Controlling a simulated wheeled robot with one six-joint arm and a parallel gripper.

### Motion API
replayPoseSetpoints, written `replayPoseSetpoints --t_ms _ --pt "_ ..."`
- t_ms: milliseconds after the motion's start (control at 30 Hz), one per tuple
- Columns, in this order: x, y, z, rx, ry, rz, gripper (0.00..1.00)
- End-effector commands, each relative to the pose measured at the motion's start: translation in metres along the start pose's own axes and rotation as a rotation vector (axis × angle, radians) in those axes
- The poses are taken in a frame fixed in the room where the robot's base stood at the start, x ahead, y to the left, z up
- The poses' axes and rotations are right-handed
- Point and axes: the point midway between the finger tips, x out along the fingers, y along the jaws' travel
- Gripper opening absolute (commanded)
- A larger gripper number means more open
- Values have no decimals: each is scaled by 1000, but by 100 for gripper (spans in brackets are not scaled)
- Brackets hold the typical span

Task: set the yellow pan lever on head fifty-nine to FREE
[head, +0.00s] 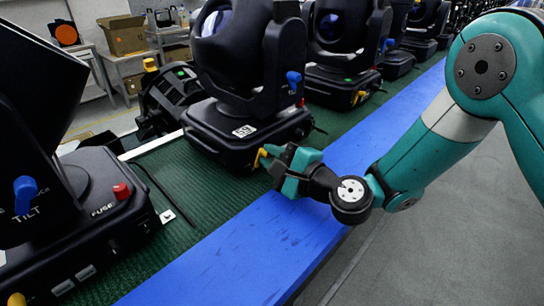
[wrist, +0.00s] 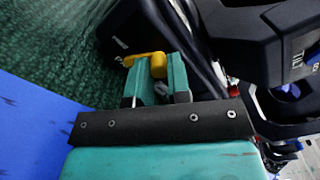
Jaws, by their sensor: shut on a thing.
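The moving head with a white number label (head: 244,131), which looks like 59, stands on the green mat. Its yellow pan lever (head: 261,156) sticks out low on the base's near corner. My gripper (head: 281,161) is at that corner, shut on the lever. The fingers hide part of the lever. I cannot read any FREE mark near it.
Another head with a blue tilt lever (head: 25,193) and a red fuse cap (head: 122,191) stands at the near left. More heads (head: 342,82) line the green mat (head: 185,195) behind. A blue strip (head: 240,250) runs along the front edge, mostly clear. A cardboard box (head: 124,36) sits at the back.

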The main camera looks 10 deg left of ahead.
Motion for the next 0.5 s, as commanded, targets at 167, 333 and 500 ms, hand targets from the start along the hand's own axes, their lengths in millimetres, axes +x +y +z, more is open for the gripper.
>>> replayPoseSetpoints --t_ms 167,333,500 --pt "0 2 3 -90 -2 -3 0" --pt "0 4 7 -227 -2 -2 0" --pt "0 5 11 -387 -2 -3 0"
